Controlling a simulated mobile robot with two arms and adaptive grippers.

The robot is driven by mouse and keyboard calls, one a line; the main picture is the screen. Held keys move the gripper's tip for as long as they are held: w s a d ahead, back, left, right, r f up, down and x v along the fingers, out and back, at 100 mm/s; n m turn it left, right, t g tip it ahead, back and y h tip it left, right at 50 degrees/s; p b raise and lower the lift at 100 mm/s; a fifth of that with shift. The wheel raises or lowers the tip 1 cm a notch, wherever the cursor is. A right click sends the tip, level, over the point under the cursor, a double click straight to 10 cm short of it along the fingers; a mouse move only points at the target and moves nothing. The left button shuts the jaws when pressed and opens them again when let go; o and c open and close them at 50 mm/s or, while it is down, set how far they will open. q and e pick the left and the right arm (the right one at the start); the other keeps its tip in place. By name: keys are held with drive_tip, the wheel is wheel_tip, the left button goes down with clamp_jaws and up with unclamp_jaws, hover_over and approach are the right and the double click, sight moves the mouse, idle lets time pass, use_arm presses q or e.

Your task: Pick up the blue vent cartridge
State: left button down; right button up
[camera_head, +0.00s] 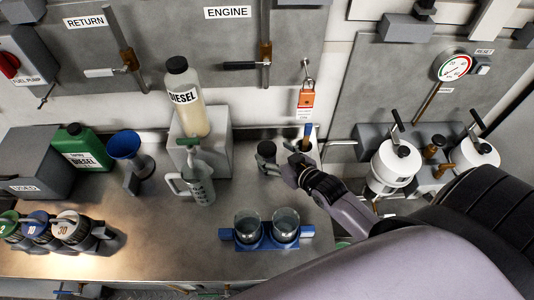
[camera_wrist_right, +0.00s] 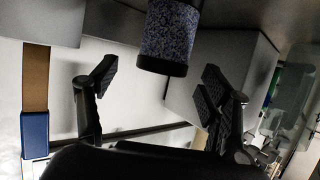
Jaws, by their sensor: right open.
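A dark blue speckled cylinder, which looks like the blue vent cartridge (camera_wrist_right: 168,36), hangs into the top of the right wrist view with a dark rim at its lower end. Its upper part is cut off by the frame. My left gripper is not in view.
A blue holder (camera_head: 265,243) with two glass cups stands in front. A measuring jug (camera_head: 199,188) and a diesel bottle (camera_head: 185,97) stand to the left. A blue-and-brown handled tool (camera_head: 307,135) is close behind my gripper. White canisters (camera_head: 395,163) stand right.

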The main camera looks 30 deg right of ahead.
sight(270, 151)
drive_tip(key=shift+p+x, duration=0.3)
drive_tip(key=shift+x, duration=1.6)
drive_tip(key=shift+a+r, duration=0.1)
drive_tip(key=shift+a, duration=0.05)
drive_tip(key=shift+s, duration=0.1)
drive_tip(key=shift+c, duration=0.2)
drive_tip(key=c, duration=1.3)
